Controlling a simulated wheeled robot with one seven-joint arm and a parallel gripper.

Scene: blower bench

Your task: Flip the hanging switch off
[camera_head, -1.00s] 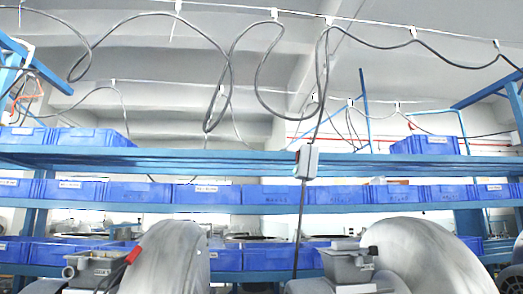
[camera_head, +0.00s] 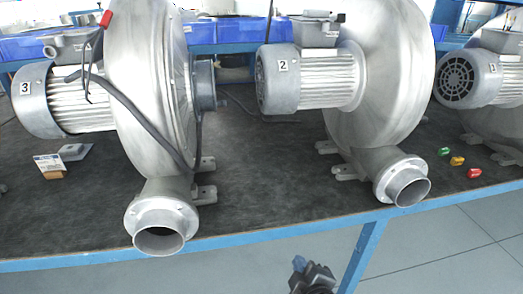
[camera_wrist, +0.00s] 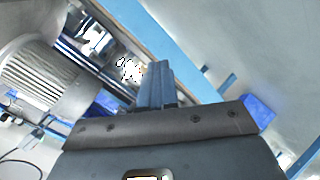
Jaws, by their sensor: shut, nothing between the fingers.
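The hanging switch does not show in the current head view, and I cannot make it out in the wrist view. My gripper (camera_head: 299,264) shows at the bottom of the head view, in front of the bench's front edge and below its top. In the wrist view its two bluish fingers (camera_wrist: 157,82) are together, with nothing seen between them.
Large grey blowers numbered 3 (camera_head: 150,80), 2 (camera_head: 385,70) and 1 (camera_head: 492,75) stand on the dark bench top (camera_head: 260,190). Small green (camera_head: 444,151), yellow (camera_head: 457,161) and red (camera_head: 474,173) pieces lie at right. Open floor (camera_head: 440,255) lies in front.

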